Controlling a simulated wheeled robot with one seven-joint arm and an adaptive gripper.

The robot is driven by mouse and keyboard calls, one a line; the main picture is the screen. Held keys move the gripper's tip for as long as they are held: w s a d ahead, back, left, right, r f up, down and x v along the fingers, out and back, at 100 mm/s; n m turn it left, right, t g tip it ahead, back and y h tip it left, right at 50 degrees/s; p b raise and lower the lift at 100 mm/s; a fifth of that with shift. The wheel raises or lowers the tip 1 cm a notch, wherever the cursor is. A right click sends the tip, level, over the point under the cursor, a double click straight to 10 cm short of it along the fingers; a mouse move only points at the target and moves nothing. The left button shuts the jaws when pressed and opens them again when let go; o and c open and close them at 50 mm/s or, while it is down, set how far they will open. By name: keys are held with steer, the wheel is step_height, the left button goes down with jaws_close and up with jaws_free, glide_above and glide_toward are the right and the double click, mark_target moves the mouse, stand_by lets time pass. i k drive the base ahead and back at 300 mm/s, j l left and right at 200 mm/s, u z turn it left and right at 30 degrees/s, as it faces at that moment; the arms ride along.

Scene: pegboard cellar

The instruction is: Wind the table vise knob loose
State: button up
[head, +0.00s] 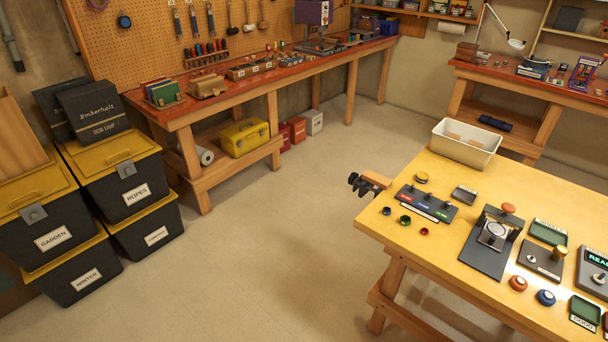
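The table vise (376,180) sits at the far left edge of the yellow-topped workbench (390,232). It has a wooden jaw that stands out past the bench edge. Its black, lobed knob (357,184) is at the vise's outer left end, over open floor. A gap between the jaw and the bench is too small to judge. My gripper is not in this view, and nothing is seen touching the knob.
Lidded crates (120,185) are stacked at left. A red-topped bench (290,75) lines the pegboard wall. The floor (270,240) between is clear.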

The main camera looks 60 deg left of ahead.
mark_target(355, 176)
steer(key=j+u, duration=0.2)
steer(key=j, duration=0.4)
steer(key=j+u, duration=0.15)
steer(key=j, duration=0.5)
steer(key=i+j+u, duration=0.2)
steer(key=j, duration=0.4)
steer(key=j+u, duration=0.15)
steer(key=j, duration=0.5)
steer(key=i+j, duration=0.1)
steer(key=j, duration=0.25)
steer(key=i+j, duration=0.1)
steer(key=j, duration=0.25)
steer(key=i+j, duration=0.15)
steer(key=j, duration=0.2)
steer(key=i+j, duration=0.1)
steer(key=j, duration=0.25)
steer(key=i, duration=0.4)
